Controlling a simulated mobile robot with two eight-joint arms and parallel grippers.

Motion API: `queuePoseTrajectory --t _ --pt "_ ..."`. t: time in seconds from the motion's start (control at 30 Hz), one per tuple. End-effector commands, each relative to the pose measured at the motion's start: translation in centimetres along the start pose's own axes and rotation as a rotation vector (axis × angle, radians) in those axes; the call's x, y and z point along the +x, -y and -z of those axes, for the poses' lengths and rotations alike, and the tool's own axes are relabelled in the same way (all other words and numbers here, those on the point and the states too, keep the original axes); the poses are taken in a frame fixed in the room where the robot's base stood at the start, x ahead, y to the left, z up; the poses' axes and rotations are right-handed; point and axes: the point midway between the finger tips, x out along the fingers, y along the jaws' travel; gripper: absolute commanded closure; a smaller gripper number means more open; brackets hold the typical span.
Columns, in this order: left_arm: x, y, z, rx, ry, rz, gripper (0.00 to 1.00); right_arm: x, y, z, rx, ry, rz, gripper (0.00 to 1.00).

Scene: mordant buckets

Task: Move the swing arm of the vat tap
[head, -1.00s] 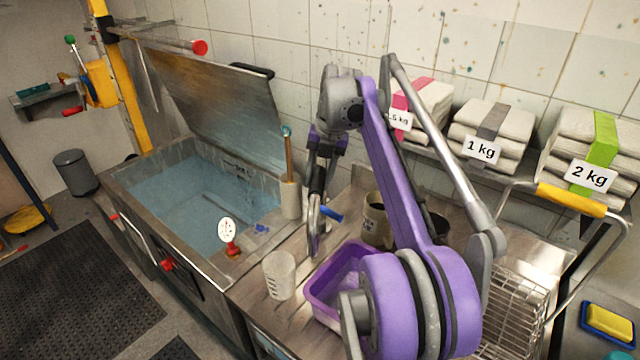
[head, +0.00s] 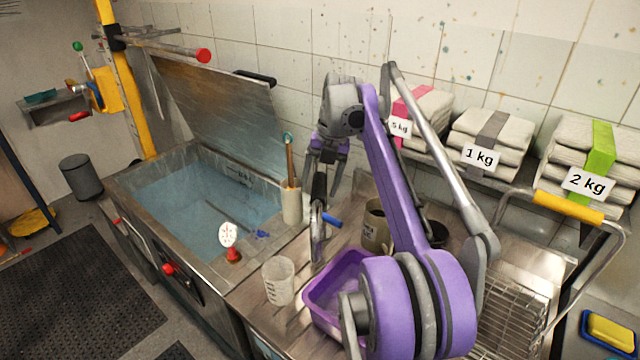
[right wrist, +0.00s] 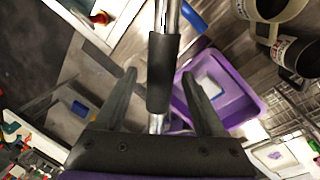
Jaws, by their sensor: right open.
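The swing arm (head: 318,222) of the vat tap is a steel pipe with a black sleeve, standing out by the vat's right end in the head view. A blue lever (head: 331,220) shows beside it. In the right wrist view the black sleeve (right wrist: 163,75) lies between the fingers. My right gripper (head: 325,172) is open and just above the swing arm; its fingers (right wrist: 159,78) are either side of the sleeve, with gaps on both sides. I cannot tell how deep the sleeve sits between them. My left gripper is not in view.
The vat (head: 125,180) with bluish liquid is at left, its lid (head: 220,115) raised. A clear beaker (head: 279,281), a purple tub (head: 335,275) and a dark mug (head: 376,225) stand on the counter nearby. A white cylinder (head: 291,205) with a wooden handle stands left of the tap.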

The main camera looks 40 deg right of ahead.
Motion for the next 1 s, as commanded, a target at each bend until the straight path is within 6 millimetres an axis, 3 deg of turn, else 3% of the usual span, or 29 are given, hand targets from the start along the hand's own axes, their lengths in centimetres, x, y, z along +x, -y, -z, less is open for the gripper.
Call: queuePoseTrajectory --t 0.27,0.7,1.0 --pt "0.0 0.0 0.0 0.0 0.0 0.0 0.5 -0.6 -0.1 0.0 0.0 -0.001 0.0 0.28" --pt "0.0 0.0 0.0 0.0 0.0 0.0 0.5 -7.6 -1.6 0.0 0.003 0.0 0.002 0.28" --pt "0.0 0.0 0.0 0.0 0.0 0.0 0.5 -9.6 -2.0 0.0 0.005 0.0 0.002 0.28"
